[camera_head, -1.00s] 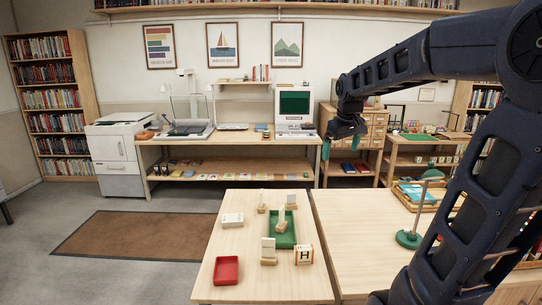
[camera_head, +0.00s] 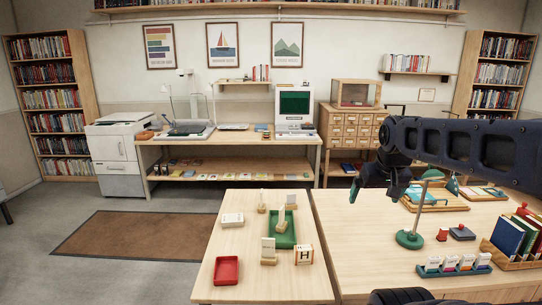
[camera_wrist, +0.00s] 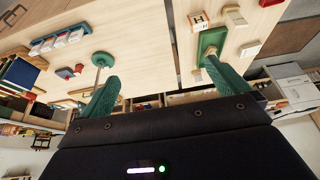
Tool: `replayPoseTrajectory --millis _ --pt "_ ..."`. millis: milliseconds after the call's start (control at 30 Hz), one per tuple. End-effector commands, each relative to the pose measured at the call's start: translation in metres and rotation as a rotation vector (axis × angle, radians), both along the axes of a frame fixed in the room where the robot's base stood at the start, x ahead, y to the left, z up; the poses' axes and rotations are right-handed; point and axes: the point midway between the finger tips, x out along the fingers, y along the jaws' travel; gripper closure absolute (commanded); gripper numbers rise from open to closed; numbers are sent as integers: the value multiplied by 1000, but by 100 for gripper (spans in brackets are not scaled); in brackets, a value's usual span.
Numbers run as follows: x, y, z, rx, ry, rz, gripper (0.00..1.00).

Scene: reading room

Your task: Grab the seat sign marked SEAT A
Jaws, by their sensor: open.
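Several small pale signs on wooden feet stand on the left light-wood table. The front sign (camera_head: 268,246) is near the table's middle. One sign (camera_head: 282,218) is at the green tray (camera_head: 284,240), another sign (camera_head: 262,201) stands behind left, and another sign (camera_head: 292,200) stands behind right. Their lettering is too small to read, so I cannot tell which is SEAT A. My gripper (camera_head: 384,193) is open and empty, in the air right of these signs. In the wrist view its green fingers (camera_wrist: 162,72) are spread wide, with the green tray (camera_wrist: 203,44) beyond the right one.
A block marked H (camera_head: 304,256), a red tray (camera_head: 226,270) and a white box (camera_head: 232,220) share the left table. The left table's front is mostly clear.

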Motion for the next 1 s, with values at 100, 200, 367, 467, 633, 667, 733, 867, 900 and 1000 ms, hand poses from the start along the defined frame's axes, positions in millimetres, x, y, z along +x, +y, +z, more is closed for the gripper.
replayPoseTrajectory --millis 100,200,367,467,633,667,733,867,900,1000 --pt "0 0 0 0 0 1 0" --pt "0 0 0 0 0 1 0" --pt "0 0 0 -1 0 2 14" --pt "0 0 0 -1 0 2 33" --pt "1 0 0 -1 0 2 64" --pt "1 0 0 -1 0 2 64" --pt "1 0 1 -1 0 2 64" --pt "1 0 1 -1 0 2 64" --pt "1 0 1 0 0 2 64" --pt "9 1 4 4 2 2 64"
